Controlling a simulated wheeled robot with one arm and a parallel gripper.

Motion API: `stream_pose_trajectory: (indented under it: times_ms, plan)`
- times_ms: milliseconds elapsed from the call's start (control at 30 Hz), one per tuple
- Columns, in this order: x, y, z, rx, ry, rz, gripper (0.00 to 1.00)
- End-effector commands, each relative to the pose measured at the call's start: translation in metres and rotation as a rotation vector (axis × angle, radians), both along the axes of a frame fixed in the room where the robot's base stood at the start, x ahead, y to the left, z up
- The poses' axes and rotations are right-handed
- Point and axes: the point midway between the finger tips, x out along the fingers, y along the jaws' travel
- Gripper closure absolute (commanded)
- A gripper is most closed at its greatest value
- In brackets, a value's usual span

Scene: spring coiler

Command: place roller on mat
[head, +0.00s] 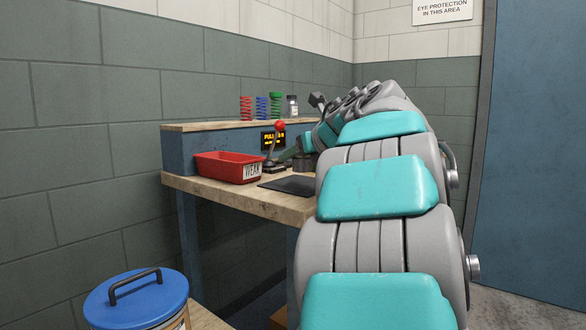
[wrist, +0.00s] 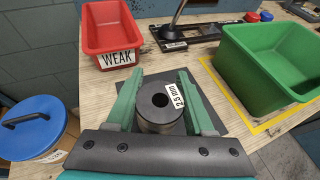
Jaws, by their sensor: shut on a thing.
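The roller (wrist: 158,110) is a dark grey cylinder with a hole in its top and a white size label. It stands upright between the two green fingers of my gripper (wrist: 159,88), which is shut on it. The dark mat (wrist: 208,103) shows behind and beside the roller in the wrist view. In the head view the mat (head: 287,186) lies flat on the bench, and the roller (head: 303,161) shows small near its far right side. I cannot tell whether the roller touches the mat; its lower part is hidden.
A red bin (wrist: 110,32) marked WEAK stands left of the mat, and a green bin (wrist: 270,62) stands right in a yellow outline. A lever base (wrist: 190,36) with a red-knobbed lever (head: 280,126) is behind. A blue-lidded drum (head: 135,298) stands at the front left.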

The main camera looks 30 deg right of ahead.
Motion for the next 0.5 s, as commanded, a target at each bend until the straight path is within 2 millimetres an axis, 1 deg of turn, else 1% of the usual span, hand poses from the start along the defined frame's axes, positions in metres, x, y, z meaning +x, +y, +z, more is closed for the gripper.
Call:
stream_pose_trajectory:
  times_ms: [33,100,200,333,500]
  plan:
    - [0.009,-0.004,0.000,-0.001,0.000,0.004,1.00]
    - [0.019,-0.010,-0.002,0.002,0.000,0.004,1.00]
    - [0.030,-0.016,-0.003,0.001,0.000,0.003,1.00]
    - [0.039,-0.021,-0.004,0.001,0.000,0.003,1.00]
    - [0.042,-0.022,-0.008,0.002,-0.001,0.002,1.00]
